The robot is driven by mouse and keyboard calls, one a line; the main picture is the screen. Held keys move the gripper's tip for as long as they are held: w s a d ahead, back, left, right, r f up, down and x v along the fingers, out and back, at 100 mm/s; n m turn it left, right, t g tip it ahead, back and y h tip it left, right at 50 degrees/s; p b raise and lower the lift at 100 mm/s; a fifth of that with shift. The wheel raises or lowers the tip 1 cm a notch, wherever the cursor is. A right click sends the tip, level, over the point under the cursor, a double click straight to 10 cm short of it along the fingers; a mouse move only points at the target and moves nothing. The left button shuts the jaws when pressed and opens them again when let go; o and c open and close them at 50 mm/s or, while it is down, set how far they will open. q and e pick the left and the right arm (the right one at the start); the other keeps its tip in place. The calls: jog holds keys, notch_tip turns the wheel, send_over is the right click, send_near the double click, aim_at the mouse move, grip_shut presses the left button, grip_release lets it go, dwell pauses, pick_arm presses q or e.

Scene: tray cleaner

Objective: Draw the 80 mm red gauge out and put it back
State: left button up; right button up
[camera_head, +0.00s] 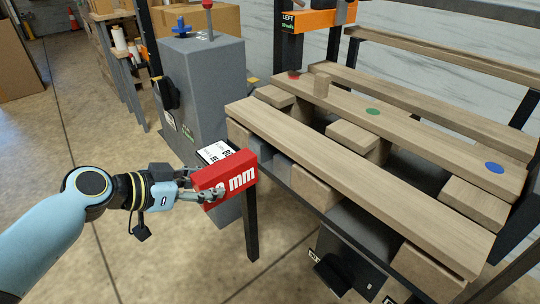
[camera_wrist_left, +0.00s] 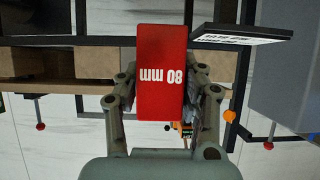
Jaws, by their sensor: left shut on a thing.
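The red gauge (camera_head: 226,177) is a block with white "mm" lettering. In the left wrist view the gauge (camera_wrist_left: 161,75) reads "80 mm" upside down. My left gripper (camera_head: 205,192) is shut on it, with fingers on both sides, and holds it in the air just left of the wooden pallet (camera_head: 350,160). In the left wrist view the gripper (camera_wrist_left: 163,100) shows its two fingers along the gauge's sides. Its lower end is partly hidden by the fingers. My right gripper is not in view.
A grey cabinet (camera_head: 205,85) with a red-knobbed lever and blue knob stands behind the gauge. A white label plate (camera_head: 215,152) juts out close by the gauge. Red, green and blue dots mark one pallet board. An orange "LEFT" unit (camera_head: 318,20) is at the back.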

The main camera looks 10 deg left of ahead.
aim_at(194, 183)
pick_arm(q)
jog(key=shift+r, duration=0.1)
jog(key=shift+r+p+v, duration=0.25)
jog(key=shift+p+v, duration=0.7)
jog(key=shift+v, duration=1.5)
jog(key=shift+w+d, duration=0.15)
